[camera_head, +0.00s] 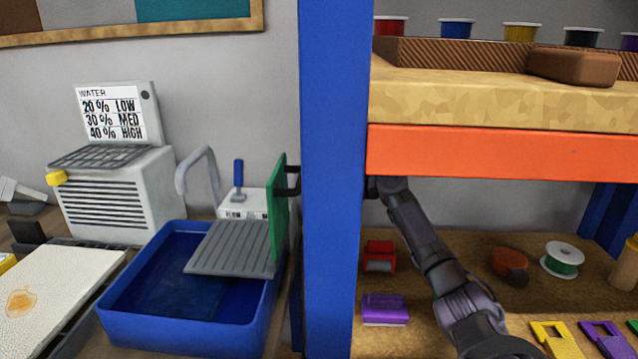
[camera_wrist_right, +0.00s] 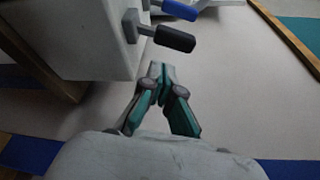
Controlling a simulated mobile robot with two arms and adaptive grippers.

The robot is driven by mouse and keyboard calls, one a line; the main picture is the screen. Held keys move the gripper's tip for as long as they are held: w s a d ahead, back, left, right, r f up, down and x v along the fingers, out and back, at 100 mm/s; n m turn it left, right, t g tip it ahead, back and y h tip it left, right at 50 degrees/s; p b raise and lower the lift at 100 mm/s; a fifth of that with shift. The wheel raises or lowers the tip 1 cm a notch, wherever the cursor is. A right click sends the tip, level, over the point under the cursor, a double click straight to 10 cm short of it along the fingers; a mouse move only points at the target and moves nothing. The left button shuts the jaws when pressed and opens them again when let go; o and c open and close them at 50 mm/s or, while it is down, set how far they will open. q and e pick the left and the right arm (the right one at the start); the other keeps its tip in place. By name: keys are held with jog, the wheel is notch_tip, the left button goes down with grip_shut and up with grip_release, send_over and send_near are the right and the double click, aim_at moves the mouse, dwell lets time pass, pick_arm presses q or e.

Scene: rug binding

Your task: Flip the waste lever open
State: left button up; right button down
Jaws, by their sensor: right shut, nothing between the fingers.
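A white box (camera_head: 241,203) stands behind the blue tub and carries a lever with a blue handle (camera_head: 238,174). In the right wrist view the white box (camera_wrist_right: 85,38) shows a blue-handled lever (camera_wrist_right: 180,9) and a black-handled lever (camera_wrist_right: 174,39), both on metal stems. No label shows which is the waste lever. My right gripper (camera_wrist_right: 161,72) is shut and empty, its tips close to the black handle, seemingly just apart. In the head view my right arm passes behind the blue post, which hides most of the gripper. My left gripper is not in view.
The blue post (camera_head: 335,180) and orange beam (camera_head: 490,153) border my right arm. A green panel (camera_head: 278,215) and ribbed grey plate (camera_head: 232,249) stand over the blue tub (camera_head: 180,325). A curved grey pipe (camera_head: 198,165) rises behind the tub.

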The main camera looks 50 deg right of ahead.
jog(key=x, duration=0.5)
dwell(0.4)
jog(key=shift+a+n+b, duration=0.1)
jog(key=shift+n+b, duration=0.2)
jog(key=shift+r, duration=0.1)
